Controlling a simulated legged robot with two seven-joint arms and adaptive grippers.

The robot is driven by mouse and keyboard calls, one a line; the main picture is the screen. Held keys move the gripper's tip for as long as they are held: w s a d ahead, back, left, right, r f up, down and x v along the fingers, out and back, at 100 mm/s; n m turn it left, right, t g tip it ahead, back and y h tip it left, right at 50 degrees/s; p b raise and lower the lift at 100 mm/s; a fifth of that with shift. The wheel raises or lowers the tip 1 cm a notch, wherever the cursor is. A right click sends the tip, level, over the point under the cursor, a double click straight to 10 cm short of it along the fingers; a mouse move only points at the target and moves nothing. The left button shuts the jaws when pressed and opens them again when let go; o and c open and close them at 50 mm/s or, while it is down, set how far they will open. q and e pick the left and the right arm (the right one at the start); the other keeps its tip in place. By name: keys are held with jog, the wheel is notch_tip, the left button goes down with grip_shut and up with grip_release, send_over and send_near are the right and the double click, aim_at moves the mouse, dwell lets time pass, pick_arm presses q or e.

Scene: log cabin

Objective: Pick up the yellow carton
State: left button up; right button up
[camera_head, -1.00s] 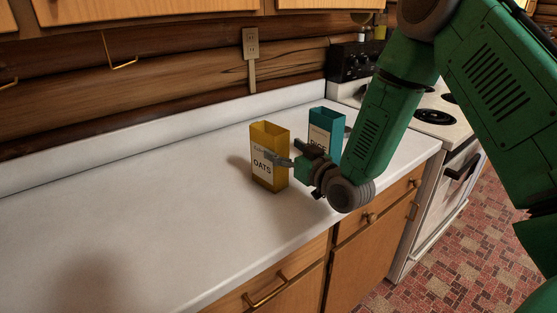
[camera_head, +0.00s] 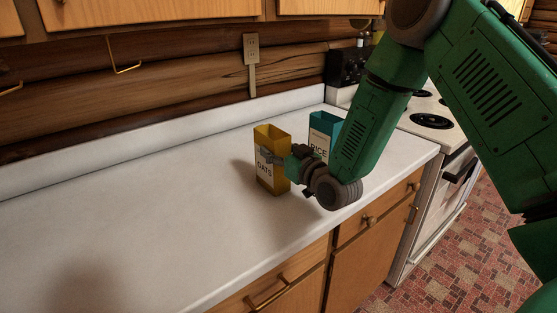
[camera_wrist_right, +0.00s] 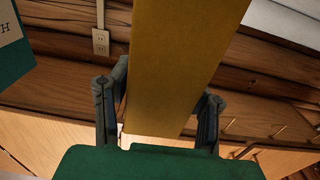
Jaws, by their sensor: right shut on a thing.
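The yellow carton (camera_head: 272,176), open at the top and marked OATS, stands upright on the white counter in the head view. My right gripper (camera_head: 270,156) reaches it from the right and is shut on its upper part. In the right wrist view the carton (camera_wrist_right: 185,60) fills the middle, with the right gripper's (camera_wrist_right: 160,105) fingers on both sides of it. Whether the carton's base touches the counter is hard to tell. My left gripper is not in view.
A teal RICE carton (camera_head: 320,140) stands just behind and right of the yellow carton, partly hidden by my arm. It also shows in the right wrist view (camera_wrist_right: 14,55). A stove (camera_head: 440,130) stands at the right. The white counter (camera_head: 130,200) is clear to the left.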

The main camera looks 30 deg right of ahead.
aim_at(268, 136)
jog(key=a+r, duration=0.2)
jog(key=r, duration=0.1)
jog(key=shift+w+a+r, duration=0.1)
jog(key=shift+a+r, duration=0.1)
jog(key=r, duration=0.2)
jog(key=d+r, duration=0.1)
jog(key=r, duration=0.1)
jog(key=d+r, duration=0.1)
jog(key=r, duration=0.1)
jog(key=shift+d+p, duration=0.1)
jog(key=shift+p, duration=0.25)
jog(key=shift+a+r, duration=0.35)
jog(key=shift+a, duration=0.5)
